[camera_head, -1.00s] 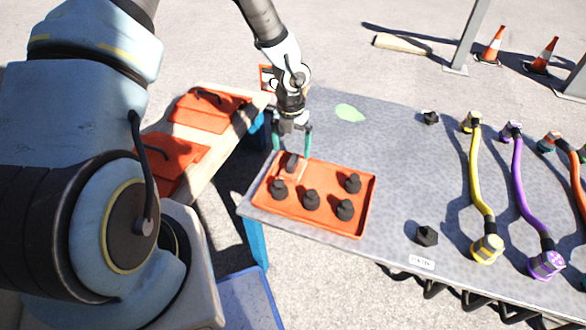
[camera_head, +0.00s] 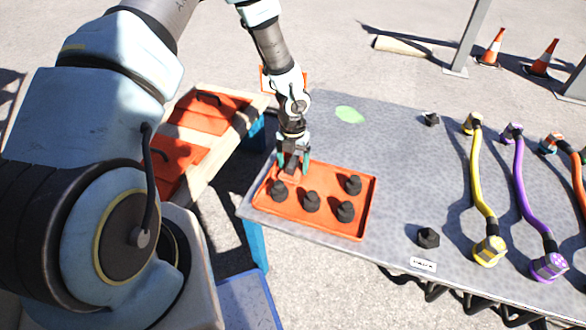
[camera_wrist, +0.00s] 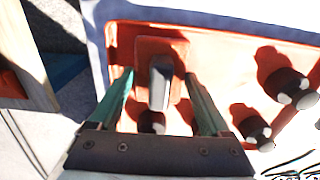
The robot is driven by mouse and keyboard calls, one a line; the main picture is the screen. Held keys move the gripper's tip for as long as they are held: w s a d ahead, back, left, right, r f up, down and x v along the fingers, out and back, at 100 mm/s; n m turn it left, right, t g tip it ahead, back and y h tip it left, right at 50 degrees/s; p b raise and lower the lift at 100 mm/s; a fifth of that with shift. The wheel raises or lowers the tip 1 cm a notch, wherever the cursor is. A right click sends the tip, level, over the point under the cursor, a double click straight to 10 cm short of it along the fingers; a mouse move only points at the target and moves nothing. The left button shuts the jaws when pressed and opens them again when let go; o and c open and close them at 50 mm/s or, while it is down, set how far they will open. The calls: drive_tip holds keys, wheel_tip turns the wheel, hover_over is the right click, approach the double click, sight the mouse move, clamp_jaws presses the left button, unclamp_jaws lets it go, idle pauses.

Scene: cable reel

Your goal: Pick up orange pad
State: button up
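The orange pad (camera_wrist: 172,52) is a small square plate with a dark upright grip block (camera_wrist: 160,82) on it. It lies at the far left corner of the orange tray (camera_head: 330,226). In the head view my gripper (camera_head: 292,168) is low over this corner and hides much of the pad. In the wrist view my gripper (camera_wrist: 159,76) is open, with one teal finger on each side of the block. Gaps show between the fingers and the block.
Several black knobs stand in the tray, one (camera_head: 311,200) close to my gripper. Black pieces (camera_head: 428,237) and yellow (camera_head: 479,180) and purple (camera_head: 521,190) cables lie on the grey table (camera_head: 400,150) to the right. A wooden crate (camera_head: 236,150) with orange panels stands left.

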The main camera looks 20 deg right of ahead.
sight(293, 161)
drive_tip(key=c, duration=0.9)
wheel_tip(293, 161, up, 10)
drive_tip(key=shift+p, duration=0.65)
